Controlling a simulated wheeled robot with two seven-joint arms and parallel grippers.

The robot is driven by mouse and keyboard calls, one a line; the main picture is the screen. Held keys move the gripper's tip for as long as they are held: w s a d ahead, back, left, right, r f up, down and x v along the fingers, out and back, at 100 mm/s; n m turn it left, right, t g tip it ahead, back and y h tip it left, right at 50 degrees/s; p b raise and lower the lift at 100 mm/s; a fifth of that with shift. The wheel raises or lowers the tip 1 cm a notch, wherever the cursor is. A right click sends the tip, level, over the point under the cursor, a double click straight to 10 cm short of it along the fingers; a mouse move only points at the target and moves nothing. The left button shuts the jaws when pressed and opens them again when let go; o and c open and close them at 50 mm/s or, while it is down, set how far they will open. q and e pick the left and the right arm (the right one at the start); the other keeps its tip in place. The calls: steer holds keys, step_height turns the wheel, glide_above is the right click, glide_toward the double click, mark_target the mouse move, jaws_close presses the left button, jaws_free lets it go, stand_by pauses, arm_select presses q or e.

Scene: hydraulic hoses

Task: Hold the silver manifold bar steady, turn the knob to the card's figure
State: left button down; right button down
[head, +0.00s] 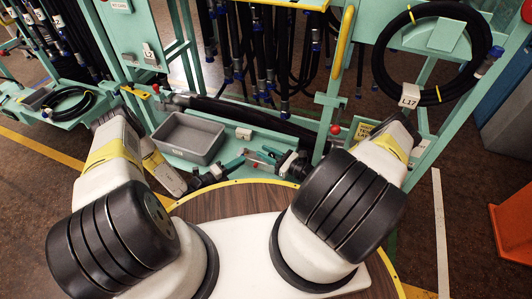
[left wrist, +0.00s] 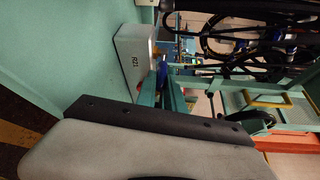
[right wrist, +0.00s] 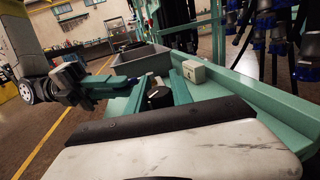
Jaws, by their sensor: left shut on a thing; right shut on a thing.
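Both my grippers reach low over the teal shelf, close together in front of the grey bin. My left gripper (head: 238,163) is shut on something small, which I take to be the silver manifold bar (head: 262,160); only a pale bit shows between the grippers. My left gripper also shows in the right wrist view (right wrist: 122,82). My right gripper (head: 272,154) is shut; in the right wrist view its teal fingers stand around a dark round piece that looks like the knob (right wrist: 160,97). A small white card block (head: 243,133) stands behind the grippers; its figure is unreadable.
The grey bin (head: 188,116) sits on the shelf just behind my left gripper. Dark hoses (head: 262,121) lie along the shelf back and others hang above. A teal post (head: 327,122) with a red ball (head: 336,129) stands near my right arm.

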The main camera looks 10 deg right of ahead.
steer(key=shift+s+a+n+g+y, duration=0.15)
steer(key=shift+n+g+y, duration=0.55)
steer(key=shift+g, duration=0.35)
steer(key=shift+s+a+n+g+y, duration=0.15)
steer(key=shift+n+g+y, duration=0.4)
steer(key=shift+n+g, duration=0.4)
steer(key=shift+s+n+g+y, duration=0.15)
steer(key=shift+n+g+y, duration=0.5)
steer(key=shift+g, duration=0.45)
steer(key=shift+s+g, duration=0.1)
steer(key=shift+g, duration=0.2)
steer(key=c, duration=1.1)
jaws_free()
steer(key=v, duration=1.2)
steer(key=shift+f, duration=0.1)
